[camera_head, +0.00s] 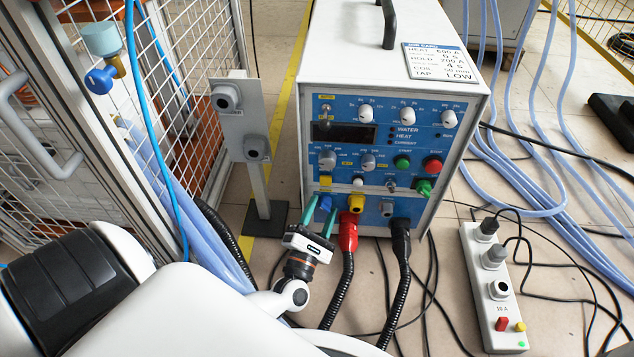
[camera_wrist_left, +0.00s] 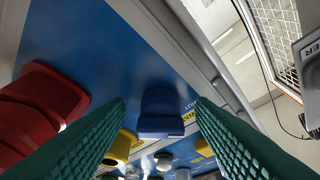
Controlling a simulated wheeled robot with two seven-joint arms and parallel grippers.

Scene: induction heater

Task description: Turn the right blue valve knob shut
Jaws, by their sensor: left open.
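A blue knob (camera_head: 325,203) sits low on the left of the heater's front panel, close to the red connector. In the left wrist view the blue knob (camera_wrist_left: 162,112) shows between my two green fingers. My left gripper (camera_head: 319,213) is open, its fingers on either side of the knob; it also shows in the left wrist view (camera_wrist_left: 161,103). A gap shows on both sides there, and I cannot tell whether either finger touches. Another blue knob (camera_head: 99,80) is on a brass valve at the cage on the left. My right gripper is not in view.
The heater cabinet (camera_head: 345,45) stands in the middle. A red connector (camera_head: 348,230) and a black connector (camera_head: 400,240) with cables hang beside my left gripper. A grey post (camera_head: 257,170) stands to the left. A power strip (camera_head: 487,285) lies on the floor at right.

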